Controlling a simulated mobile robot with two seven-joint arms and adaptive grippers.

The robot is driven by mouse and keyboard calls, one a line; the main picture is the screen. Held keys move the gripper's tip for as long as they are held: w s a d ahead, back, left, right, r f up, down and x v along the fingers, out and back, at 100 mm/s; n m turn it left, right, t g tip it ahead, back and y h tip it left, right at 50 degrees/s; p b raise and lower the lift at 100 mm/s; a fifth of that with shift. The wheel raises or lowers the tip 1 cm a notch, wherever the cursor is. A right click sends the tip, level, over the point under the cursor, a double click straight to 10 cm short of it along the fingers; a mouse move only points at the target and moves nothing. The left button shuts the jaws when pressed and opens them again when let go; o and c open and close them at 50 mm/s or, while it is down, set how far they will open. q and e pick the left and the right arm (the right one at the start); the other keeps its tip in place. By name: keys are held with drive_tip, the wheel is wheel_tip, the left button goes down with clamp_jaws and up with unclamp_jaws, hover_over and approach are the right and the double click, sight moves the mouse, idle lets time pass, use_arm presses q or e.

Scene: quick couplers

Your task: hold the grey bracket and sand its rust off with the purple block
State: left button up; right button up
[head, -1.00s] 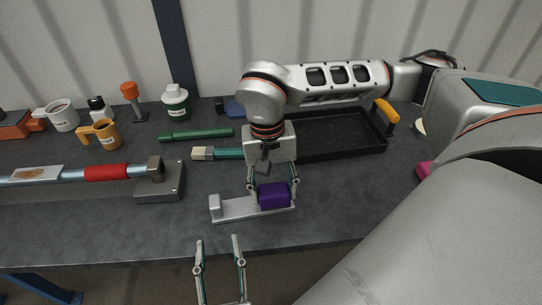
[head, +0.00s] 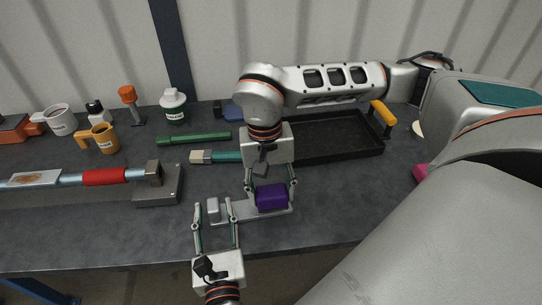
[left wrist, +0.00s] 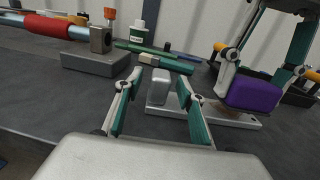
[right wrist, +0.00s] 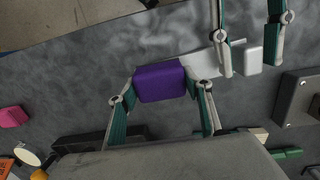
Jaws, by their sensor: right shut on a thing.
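The grey bracket (head: 250,213) lies on the bench near its front edge. It has a flat plate and an upright block (left wrist: 158,86) at its left end. In the left wrist view (left wrist: 160,80) a gap shows between the fingers and the upright.
A grey stand (head: 158,196) with a red-sleeved pipe (head: 104,177) is to the left. A brush (head: 226,157), a green rod (head: 193,138) and a black tray (head: 338,138) lie behind. Mugs (head: 104,137) and bottles (head: 173,105) stand at the back left. The front-left bench is clear.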

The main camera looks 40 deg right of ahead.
use_arm(q)
drive_tip(key=shift+x, duration=0.75)
use_arm(e)
drive_tip(key=shift+f, duration=0.1)
use_arm(q)
clamp_jaws()
idle(0.3)
unclamp_jaws()
drive_tip(key=shift+s+a, duration=0.1)
